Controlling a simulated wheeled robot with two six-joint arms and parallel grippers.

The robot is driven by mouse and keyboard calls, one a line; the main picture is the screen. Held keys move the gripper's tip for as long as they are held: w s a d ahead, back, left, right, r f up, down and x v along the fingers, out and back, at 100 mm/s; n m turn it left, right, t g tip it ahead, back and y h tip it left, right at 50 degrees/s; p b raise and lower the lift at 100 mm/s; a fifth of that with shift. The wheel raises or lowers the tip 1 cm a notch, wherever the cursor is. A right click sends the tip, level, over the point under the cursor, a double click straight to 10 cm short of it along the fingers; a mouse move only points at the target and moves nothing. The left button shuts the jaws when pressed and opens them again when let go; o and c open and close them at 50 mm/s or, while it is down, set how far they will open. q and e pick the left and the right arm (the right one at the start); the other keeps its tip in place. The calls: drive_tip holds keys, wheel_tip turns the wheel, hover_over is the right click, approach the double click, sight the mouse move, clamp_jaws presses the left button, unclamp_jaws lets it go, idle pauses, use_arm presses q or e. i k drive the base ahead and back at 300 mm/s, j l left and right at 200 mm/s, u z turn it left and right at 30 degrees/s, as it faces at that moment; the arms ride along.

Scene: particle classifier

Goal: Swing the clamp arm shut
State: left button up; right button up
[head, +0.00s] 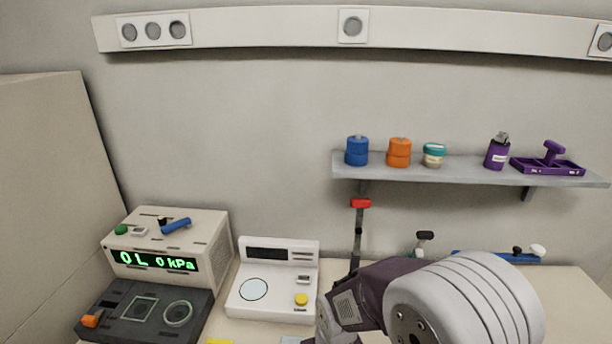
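A dark upright stem with a red grip (360,203) stands behind my arm, near the middle of the bench. It looks like it may be the clamp arm, but I cannot tell for sure. Its lower end is hidden behind my arm. My arm, with a large pale ribbed joint and a dark link, fills the lower right of the head view. No gripper fingertips show in this view, and I see no other arm.
A pressure unit (150,283) with a green display and a dark front panel (147,306) stands at left. Beside it is a white balance (262,307). A grey shelf (465,172) holds jars, a purple bottle (497,151) and a purple tray (547,171). A blue item (520,257) lies at right.

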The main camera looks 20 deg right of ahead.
sight(361, 204)
drive_tip(key=z, duration=1.2)
drive_tip(key=l+u, duration=0.25)
drive_tip(key=k+j, duration=0.05)
